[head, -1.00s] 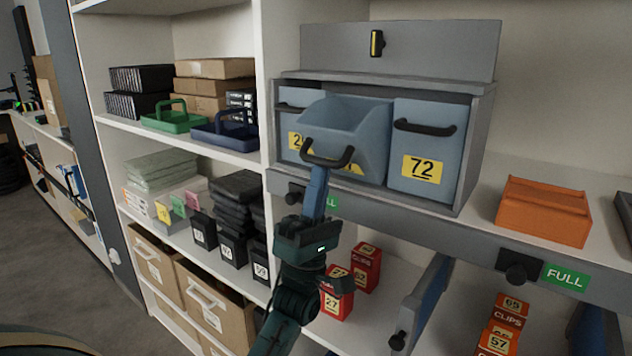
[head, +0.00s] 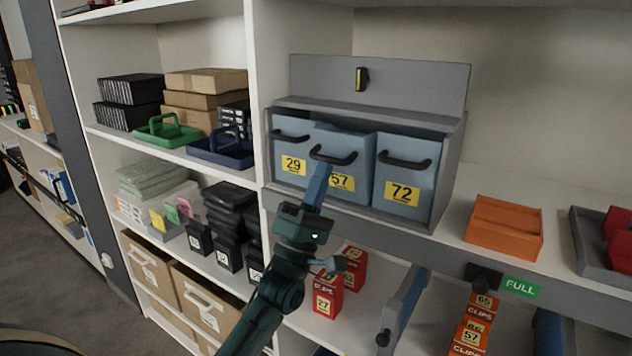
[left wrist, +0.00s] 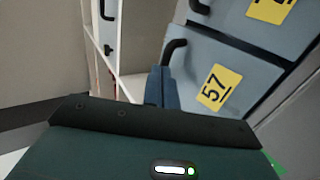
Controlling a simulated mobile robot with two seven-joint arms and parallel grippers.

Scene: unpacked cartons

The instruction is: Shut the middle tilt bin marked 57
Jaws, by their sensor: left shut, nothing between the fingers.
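The middle tilt bin marked 57 (head: 360,170) is blue-grey with a yellow label and a black handle. It sits in the grey cabinet between the bins marked 29 (head: 292,152) and 72 (head: 405,175). It is close to upright, its front slightly proud of its neighbours. My left gripper (head: 322,168) is shut and empty, with its blue fingers just under the handle at the front of bin 57. In the left wrist view, the fingers (left wrist: 165,74) are beside the label of bin 57 (left wrist: 238,78); contact is hard to tell. My right gripper is not in view.
An orange tray (head: 505,228) stands right of the cabinet (head: 448,170), and a grey tray with red items (head: 585,245) is farther right. Red boxes (head: 328,298) stand on the shelf below. Green and blue carriers (head: 222,148) are at left.

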